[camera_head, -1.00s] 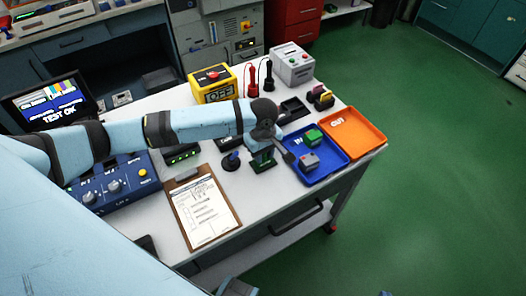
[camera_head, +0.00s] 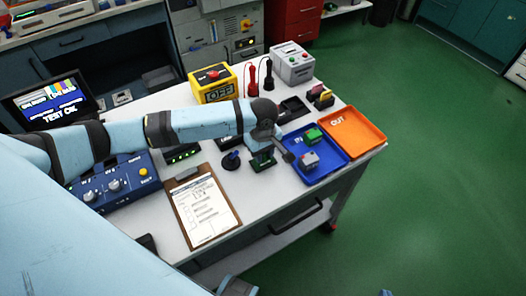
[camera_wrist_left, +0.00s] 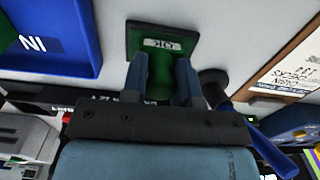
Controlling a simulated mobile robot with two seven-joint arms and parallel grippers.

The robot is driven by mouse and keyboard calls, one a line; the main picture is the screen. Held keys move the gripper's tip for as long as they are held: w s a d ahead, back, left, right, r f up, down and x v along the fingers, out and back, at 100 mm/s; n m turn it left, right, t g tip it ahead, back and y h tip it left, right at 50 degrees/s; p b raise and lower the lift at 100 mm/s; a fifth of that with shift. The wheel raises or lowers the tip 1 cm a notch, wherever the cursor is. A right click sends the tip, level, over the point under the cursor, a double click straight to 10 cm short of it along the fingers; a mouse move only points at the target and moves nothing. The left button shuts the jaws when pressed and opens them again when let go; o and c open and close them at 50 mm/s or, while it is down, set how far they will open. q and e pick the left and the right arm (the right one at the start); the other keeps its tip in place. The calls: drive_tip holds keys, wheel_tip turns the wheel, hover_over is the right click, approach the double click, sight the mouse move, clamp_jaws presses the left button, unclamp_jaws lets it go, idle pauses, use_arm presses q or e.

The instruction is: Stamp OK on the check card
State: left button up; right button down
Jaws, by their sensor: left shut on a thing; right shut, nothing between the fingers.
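The check card (camera_head: 207,209) is a white printed sheet on a brown clipboard at the table's front. Its edge shows at the right of the left wrist view (camera_wrist_left: 285,75). My left gripper (camera_head: 262,148) is shut on the green OK stamp (camera_head: 262,161), to the right of the card and left of the blue tray. In the left wrist view the stamp (camera_wrist_left: 160,45) sits between both fingers, its dark plate labelled OK. I cannot tell whether it touches the table. Only a small tip of my right gripper (camera_head: 386,293) shows at the bottom edge, away from the table.
The blue IN tray (camera_head: 322,170) holds a green and a grey block; the orange OUT tray (camera_head: 352,131) is empty. A blue control box (camera_head: 118,187) stands left of the card.

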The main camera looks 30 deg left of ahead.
use_arm(q)
drive_tip(key=shift+s+f+p, duration=0.1)
drive_tip(key=shift+f+p, duration=0.05)
drive_tip(key=shift+p, duration=0.5)
idle(2.0)
wheel_tip(320, 180, up, 5)
drive_tip(key=p, duration=0.6)
drive_tip(key=shift+f, duration=0.1)
drive_tip(key=shift+r+p, duration=0.85)
drive_tip(key=shift+p, duration=0.4)
drive_tip(key=shift+r+p, duration=0.4)
drive_tip(key=shift+p, duration=0.2)
